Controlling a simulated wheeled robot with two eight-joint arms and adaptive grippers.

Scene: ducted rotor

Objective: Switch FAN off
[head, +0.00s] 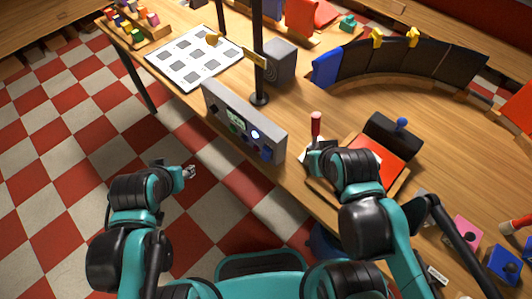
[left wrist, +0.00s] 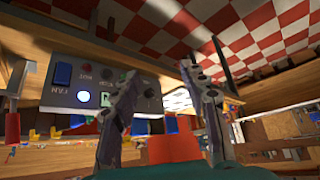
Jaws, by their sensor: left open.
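The grey control panel (head: 218,98) stands along the table edge in the head view. A blue rocker switch (head: 266,153) and a lit white lamp (head: 255,134) are near its right end. In the left wrist view the panel (left wrist: 125,75) appears upside down, with the label FAN beside the blue switch (left wrist: 62,73) and the lit lamp (left wrist: 84,95). My left gripper (head: 190,171) is left of the switch, apart from the panel; its fingers (left wrist: 160,72) are open and empty. My right gripper (head: 312,150) is near a red handle (head: 316,123); its fingers are too unclear to read.
A black post (head: 258,60) rises behind the panel, with a grey speaker-like box (head: 280,62) beside it. A red-topped box (head: 375,158) is right of the panel. The checkered floor (head: 70,130) left of the table is clear.

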